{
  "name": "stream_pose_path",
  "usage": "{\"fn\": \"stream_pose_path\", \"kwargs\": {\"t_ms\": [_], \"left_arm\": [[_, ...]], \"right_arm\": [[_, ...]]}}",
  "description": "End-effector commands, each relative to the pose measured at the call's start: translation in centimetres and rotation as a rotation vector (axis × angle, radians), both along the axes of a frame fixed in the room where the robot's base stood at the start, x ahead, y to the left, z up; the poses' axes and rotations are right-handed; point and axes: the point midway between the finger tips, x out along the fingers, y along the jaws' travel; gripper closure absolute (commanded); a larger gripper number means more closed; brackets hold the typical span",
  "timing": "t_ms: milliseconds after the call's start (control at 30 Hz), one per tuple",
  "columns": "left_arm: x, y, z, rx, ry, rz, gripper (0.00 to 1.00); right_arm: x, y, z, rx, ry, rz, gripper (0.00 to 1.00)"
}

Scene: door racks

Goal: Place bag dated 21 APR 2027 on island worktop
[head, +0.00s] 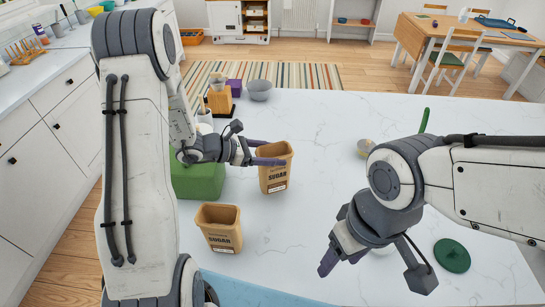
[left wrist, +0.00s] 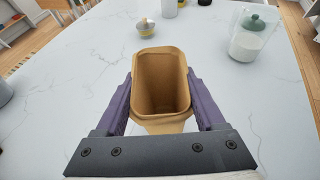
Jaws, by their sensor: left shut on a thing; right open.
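A brown sugar bag (head: 274,180) with an open top is upright over the white island worktop (head: 320,120). My left gripper (head: 276,153) is shut on it, with a purple finger on each side; the left wrist view shows its open mouth (left wrist: 161,90). I cannot tell whether its base touches the worktop. A second brown sugar bag (head: 219,230) stands open and upright nearer me, to the left. Both labels read SUGAR, but the small date print is not legible. My right gripper (head: 374,271) is open and empty above the worktop at the right.
A green box (head: 198,182) is left of the held bag. A wooden stand (head: 220,102) and grey bowl (head: 259,90) are farther back. A green lid (head: 452,256) lies at the right. A glass jar (left wrist: 246,42) shows in the left wrist view. The worktop's centre is clear.

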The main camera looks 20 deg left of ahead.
Motion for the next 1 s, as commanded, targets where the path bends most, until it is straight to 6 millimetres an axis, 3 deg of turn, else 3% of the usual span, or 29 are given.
{"fn": "stream_pose_path", "kwargs": {"t_ms": [200,633,667,700,733,1000], "left_arm": [[-0.1,-0.1,-2.3,-0.002,0.003,-0.001,1.0],[0.0,-0.1,-3.1,0.0,0.0,0.0,1.0],[0.0,-0.1,-2.9,0.0,0.0,0.0,0.21],[0.0,-0.1,-2.9,0.0,0.0,0.0,0.06],[0.0,-0.1,-2.9,0.0,0.0,0.0,0.0],[0.0,-0.1,-2.6,0.0,0.0,0.0,0.0]], "right_arm": [[0.0,0.0,1.0,0.0,0.0,0.002,0.39],[0.0,0.0,0.4,0.0,0.0,0.001,0.39],[0.0,0.0,0.5,0.0,0.0,0.001,0.39],[0.0,0.0,0.6,0.0,0.0,0.001,0.39],[0.0,0.0,0.6,0.0,0.0,0.001,0.39],[0.0,0.0,0.9,0.0,0.0,0.001,0.39]]}}
